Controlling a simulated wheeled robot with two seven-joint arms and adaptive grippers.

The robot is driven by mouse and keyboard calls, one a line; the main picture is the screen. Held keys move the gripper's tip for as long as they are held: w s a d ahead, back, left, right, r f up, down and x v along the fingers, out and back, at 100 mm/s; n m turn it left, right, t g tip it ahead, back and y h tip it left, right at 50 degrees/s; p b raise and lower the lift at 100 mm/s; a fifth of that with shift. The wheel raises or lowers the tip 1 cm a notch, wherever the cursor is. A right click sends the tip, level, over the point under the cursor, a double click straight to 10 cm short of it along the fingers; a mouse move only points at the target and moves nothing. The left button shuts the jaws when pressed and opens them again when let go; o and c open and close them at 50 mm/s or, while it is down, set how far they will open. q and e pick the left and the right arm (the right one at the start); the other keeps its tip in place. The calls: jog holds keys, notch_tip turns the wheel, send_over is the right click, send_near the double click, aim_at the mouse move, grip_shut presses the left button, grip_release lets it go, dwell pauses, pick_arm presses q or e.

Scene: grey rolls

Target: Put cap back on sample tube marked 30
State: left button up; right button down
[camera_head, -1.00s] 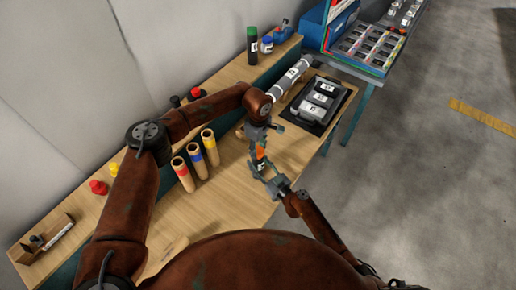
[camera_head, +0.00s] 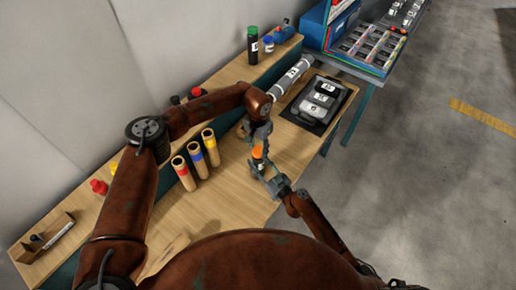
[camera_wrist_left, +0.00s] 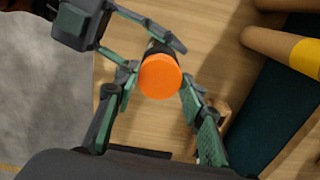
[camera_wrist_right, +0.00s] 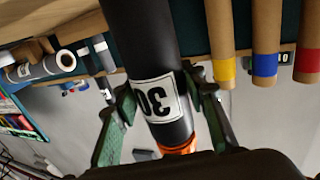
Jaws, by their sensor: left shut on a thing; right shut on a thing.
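The sample tube is dark with a white label reading 30; the right wrist view shows the tube (camera_wrist_right: 143,40) upside down. My right gripper (camera_wrist_right: 165,92) is shut on it at the label. The orange cap (camera_wrist_left: 160,77) faces the left wrist camera, and my left gripper (camera_wrist_left: 160,84) is shut on it, one finger on each side. In the head view the cap (camera_head: 257,152) is between my left gripper (camera_head: 258,146) above and my right gripper (camera_head: 262,170) below. Orange shows at the tube's end in the right wrist view; I cannot tell whether the cap is fully seated.
Cardboard tubes with red, blue and yellow bands (camera_head: 196,158) stand left of the grippers. A black tray (camera_head: 318,103) with grey pieces and a grey roll (camera_head: 291,77) lie behind on the bench. The wooden bench top (camera_head: 232,190) is clear in front.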

pick_arm(q)
jog(key=shift+w, duration=0.1)
jog(key=o, duration=0.8)
jog(key=shift+r, duration=2.25)
jog(key=shift+c, duration=0.4)
